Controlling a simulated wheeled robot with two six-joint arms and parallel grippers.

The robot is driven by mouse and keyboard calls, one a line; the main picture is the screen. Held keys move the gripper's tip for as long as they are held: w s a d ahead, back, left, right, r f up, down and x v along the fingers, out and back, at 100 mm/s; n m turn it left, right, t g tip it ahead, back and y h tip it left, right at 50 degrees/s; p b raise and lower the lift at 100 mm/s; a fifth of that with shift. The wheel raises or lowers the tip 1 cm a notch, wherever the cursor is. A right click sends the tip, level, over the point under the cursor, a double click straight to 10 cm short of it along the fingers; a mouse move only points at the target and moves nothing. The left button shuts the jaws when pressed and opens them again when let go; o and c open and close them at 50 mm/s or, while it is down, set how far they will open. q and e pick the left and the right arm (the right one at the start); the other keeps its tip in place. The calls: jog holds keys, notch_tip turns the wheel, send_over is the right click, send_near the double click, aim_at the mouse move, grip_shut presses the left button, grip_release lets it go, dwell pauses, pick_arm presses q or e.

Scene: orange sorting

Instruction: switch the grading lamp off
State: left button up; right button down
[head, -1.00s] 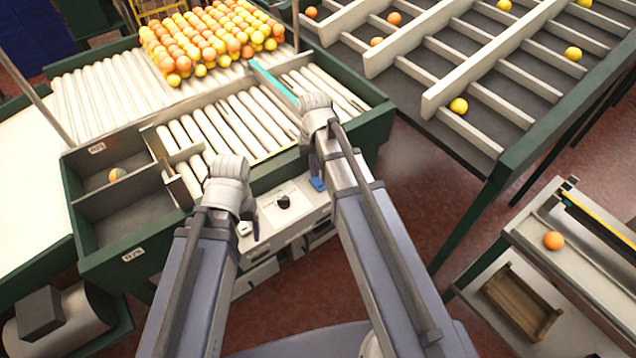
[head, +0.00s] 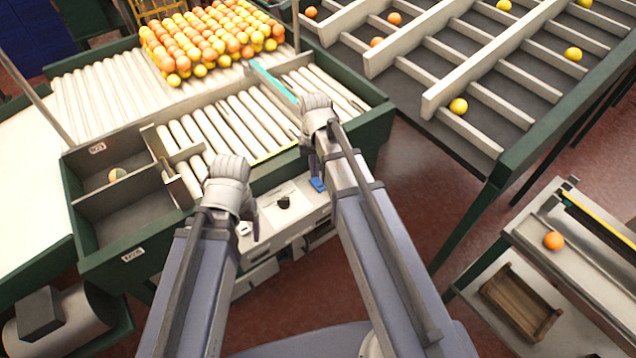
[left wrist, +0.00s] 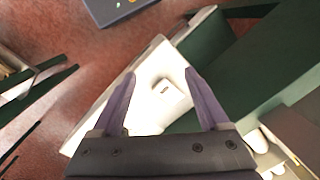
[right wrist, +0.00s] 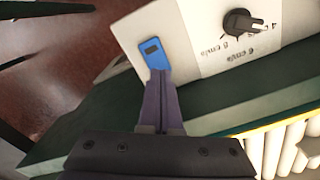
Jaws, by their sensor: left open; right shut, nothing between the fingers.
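The control panel (head: 290,212) is on the front of the roller table and carries a black knob (head: 283,202). A blue rocker switch (head: 318,184) is at its right end and also shows in the right wrist view (right wrist: 153,53). My right gripper (right wrist: 158,73) is shut and empty, its tips at the blue switch's lower end, seemingly touching it. A small white switch (left wrist: 163,87) is on the panel's left part. My left gripper (left wrist: 161,73) is open, with its fingers either side of that switch in view, apart from it. I cannot tell which switch works the lamp.
Oranges (head: 205,40) lie piled at the back of the rollers (head: 225,125). A teal bar (head: 272,82) lies above the rollers. A bin (head: 110,205) is at the left. A slatted sorting table (head: 480,125) and a side bench (head: 540,262) stand right, over open floor.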

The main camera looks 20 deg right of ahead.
pick_arm(q)
jog(key=shift+f+b, duration=0.95)
pick_arm(e)
jog(key=shift+f, duration=1)
pick_arm(q)
jog(key=shift+r, duration=0.15)
pick_arm(e)
jog(key=shift+r, duration=0.2)
notch_tip(320, 180, up, 7)
jog(key=p, duration=0.7)
pick_arm(q)
notch_tip(320, 180, up, 7)
pick_arm(e)
jog(key=shift+f, duration=0.1)
